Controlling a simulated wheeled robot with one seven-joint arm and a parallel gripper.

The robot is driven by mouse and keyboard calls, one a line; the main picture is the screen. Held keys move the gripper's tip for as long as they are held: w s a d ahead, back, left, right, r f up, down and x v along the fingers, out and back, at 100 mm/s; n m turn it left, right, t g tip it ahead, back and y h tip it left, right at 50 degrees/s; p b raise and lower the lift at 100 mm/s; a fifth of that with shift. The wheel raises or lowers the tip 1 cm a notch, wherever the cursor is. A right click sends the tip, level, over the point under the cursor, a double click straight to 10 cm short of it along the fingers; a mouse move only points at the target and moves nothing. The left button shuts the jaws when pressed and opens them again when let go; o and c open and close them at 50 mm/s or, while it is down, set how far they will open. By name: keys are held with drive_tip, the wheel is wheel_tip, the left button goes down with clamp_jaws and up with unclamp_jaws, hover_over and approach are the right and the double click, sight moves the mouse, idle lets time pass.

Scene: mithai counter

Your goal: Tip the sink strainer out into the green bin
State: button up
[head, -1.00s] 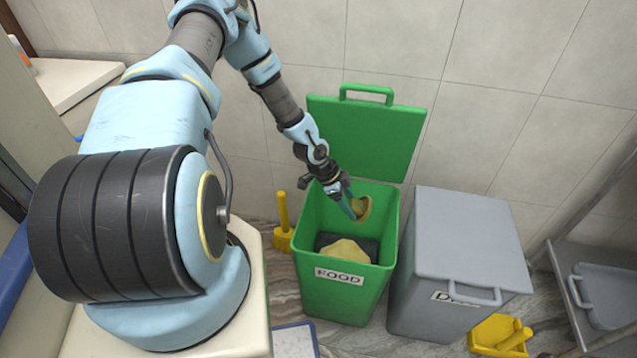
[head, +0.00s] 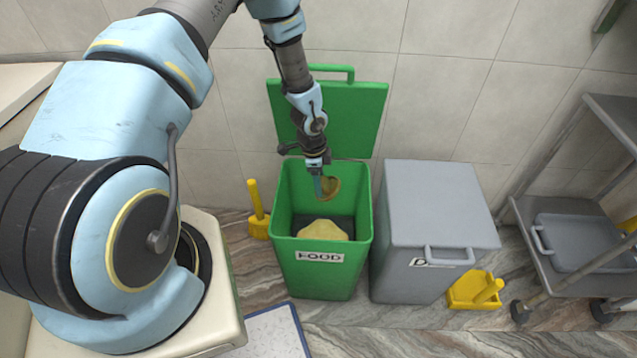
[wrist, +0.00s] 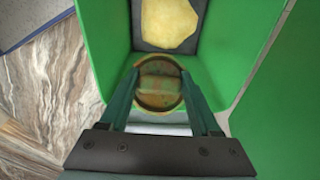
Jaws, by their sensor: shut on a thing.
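The green bin (head: 322,277) labelled FOOD stands against the wall with its lid (head: 335,112) raised behind it. Inside it a yellowish lump (head: 322,231) lies on a dark bottom. My gripper (head: 322,186) is at the bin's mouth, pointing down, and is shut on the sink strainer (head: 332,187), a small round brownish-yellow cup. In the wrist view the strainer (wrist: 159,84) sits between my two fingers, with the lump (wrist: 169,24) beyond it. The strainer looks tilted. I cannot tell how much is left in it.
A closed grey bin (head: 436,225) stands right beside the green one. A yellow dustpan (head: 474,289) lies on the floor by it, and a yellow-handled brush (head: 257,208) is at left. A metal rack with a grey tray (head: 580,243) stands at right.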

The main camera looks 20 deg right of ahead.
drive_tip(key=r+t+y, duration=0.1)
drive_tip(key=y, duration=0.1)
drive_tip(key=d+r+t+y+b, duration=0.1)
drive_tip(key=y, duration=0.1)
drive_tip(key=shift+s+r+y+b, duration=0.15)
drive_tip(key=shift+r+y+b, duration=0.15)
drive_tip(key=shift+a+r+t+y, duration=0.1)
drive_tip(key=shift+r+t+y, duration=0.5)
drive_tip(key=shift+y, duration=0.4)
drive_tip(key=shift+r, duration=0.1)
